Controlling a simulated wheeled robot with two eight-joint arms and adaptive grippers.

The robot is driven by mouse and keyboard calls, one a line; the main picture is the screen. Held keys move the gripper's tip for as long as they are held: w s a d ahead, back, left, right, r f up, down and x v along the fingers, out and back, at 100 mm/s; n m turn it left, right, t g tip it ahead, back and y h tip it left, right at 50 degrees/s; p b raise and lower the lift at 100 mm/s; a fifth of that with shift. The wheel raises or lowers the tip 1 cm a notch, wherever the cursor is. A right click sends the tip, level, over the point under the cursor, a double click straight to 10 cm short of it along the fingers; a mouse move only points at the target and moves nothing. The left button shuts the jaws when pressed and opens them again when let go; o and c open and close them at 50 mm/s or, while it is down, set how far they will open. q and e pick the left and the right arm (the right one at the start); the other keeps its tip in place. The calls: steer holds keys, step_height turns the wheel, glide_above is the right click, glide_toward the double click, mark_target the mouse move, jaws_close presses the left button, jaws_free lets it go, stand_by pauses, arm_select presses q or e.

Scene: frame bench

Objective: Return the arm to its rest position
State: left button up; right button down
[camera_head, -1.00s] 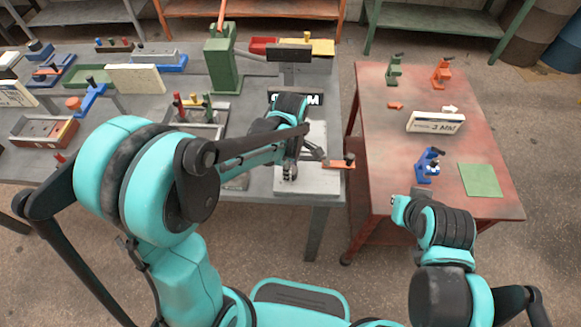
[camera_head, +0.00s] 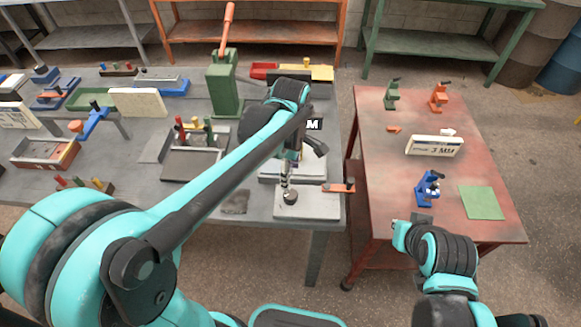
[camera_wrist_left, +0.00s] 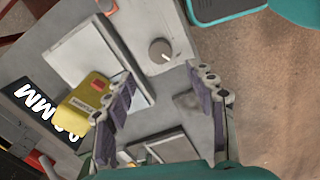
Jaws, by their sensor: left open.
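My left arm (camera_head: 215,180) reaches from the lower left over the grey bench (camera_head: 240,203). Its gripper (camera_head: 312,148) is above the bench's right part, and the arm partly hides it. In the left wrist view the left gripper (camera_wrist_left: 163,78) has its two fingers spread apart with nothing between them. A yellow block (camera_wrist_left: 85,103) with a red patch lies beside the left-hand finger. A light grey plate with a round knob (camera_wrist_left: 160,51) lies beyond the fingertips. My right arm (camera_head: 442,255) is folded at the lower right; its fingers cannot be made out.
A grey plate base (camera_head: 310,204) and an orange piece (camera_head: 338,188) are at the bench's right edge. A green press (camera_head: 223,88) stands left of the arm. A red table (camera_head: 450,180) carries a white block, a blue fixture and a green sheet. Floor separates the tables.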

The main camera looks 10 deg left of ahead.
arm_select(q)
steer(key=shift+r, duration=0.95)
steer(key=s+a+f+m+t, duration=0.1)
steer(key=s+a+m+t, duration=0.2)
steer(key=m, duration=0.5)
steer(key=s+a+f+m+t+b, duration=0.1)
steer(key=s+a+m+t, duration=0.3)
steer(key=s+m, duration=0.4)
steer(key=shift+a+f+m, duration=0.15)
steer(key=shift+a+m, duration=0.15)
steer(key=shift+a, duration=0.05)
stand_by(1.1)
